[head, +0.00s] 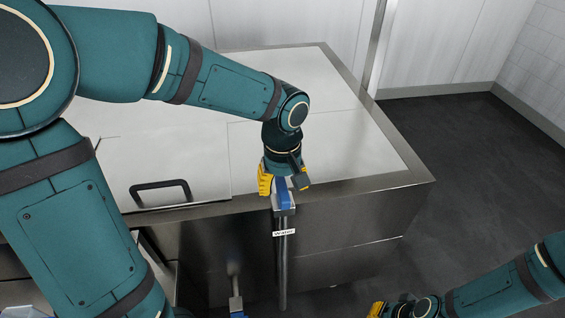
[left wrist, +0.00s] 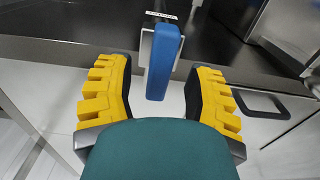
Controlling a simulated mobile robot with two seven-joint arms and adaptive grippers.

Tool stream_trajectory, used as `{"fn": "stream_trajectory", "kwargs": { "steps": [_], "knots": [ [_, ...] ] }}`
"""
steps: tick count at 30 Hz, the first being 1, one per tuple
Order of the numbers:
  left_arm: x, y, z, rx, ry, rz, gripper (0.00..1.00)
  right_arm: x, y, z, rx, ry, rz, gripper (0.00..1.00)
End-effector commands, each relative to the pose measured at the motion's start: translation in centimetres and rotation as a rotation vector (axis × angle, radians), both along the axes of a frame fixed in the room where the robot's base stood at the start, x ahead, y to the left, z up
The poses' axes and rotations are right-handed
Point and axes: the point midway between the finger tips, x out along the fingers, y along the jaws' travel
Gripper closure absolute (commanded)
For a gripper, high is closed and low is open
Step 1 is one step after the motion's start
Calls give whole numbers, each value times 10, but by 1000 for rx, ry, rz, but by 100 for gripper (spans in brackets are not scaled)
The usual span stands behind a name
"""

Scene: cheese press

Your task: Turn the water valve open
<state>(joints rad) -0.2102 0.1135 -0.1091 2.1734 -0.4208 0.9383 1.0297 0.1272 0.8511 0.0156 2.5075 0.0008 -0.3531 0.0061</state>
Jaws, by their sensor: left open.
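The water valve has a blue lever handle (head: 282,190) on a grey valve body (head: 284,204), at the top of a dark vertical pipe with a white "Water" label (head: 284,233). In the left wrist view the blue handle (left wrist: 164,62) reaches in between the two yellow fingers. My left gripper (head: 284,184) is open around the handle, with a finger on each side and gaps visible in the left wrist view (left wrist: 165,100). My right gripper (head: 377,309) shows only partly at the bottom edge of the head view; its jaws are not clear.
A metal-topped cabinet (head: 385,165) stands behind the valve, with a black handle (head: 160,188) on its lid. A second blue-handled valve (head: 236,304) is low at the bottom. The dark floor (head: 480,165) at right is clear.

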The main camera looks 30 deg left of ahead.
Motion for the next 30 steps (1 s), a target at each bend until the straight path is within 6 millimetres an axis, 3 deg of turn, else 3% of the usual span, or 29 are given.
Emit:
{"fn": "stream_trajectory", "kwargs": {
  "steps": [9,15,30],
  "knots": [
    [1,0,65,-1,-5,0,47,0,0,0,0,0,0,100],
    [0,0,93,-1,-2,0,47,0,0,0,0,0,0,100],
    [0,0,102,0,0,-1,47,0,0,0,0,0,0,100]
  ]
}}
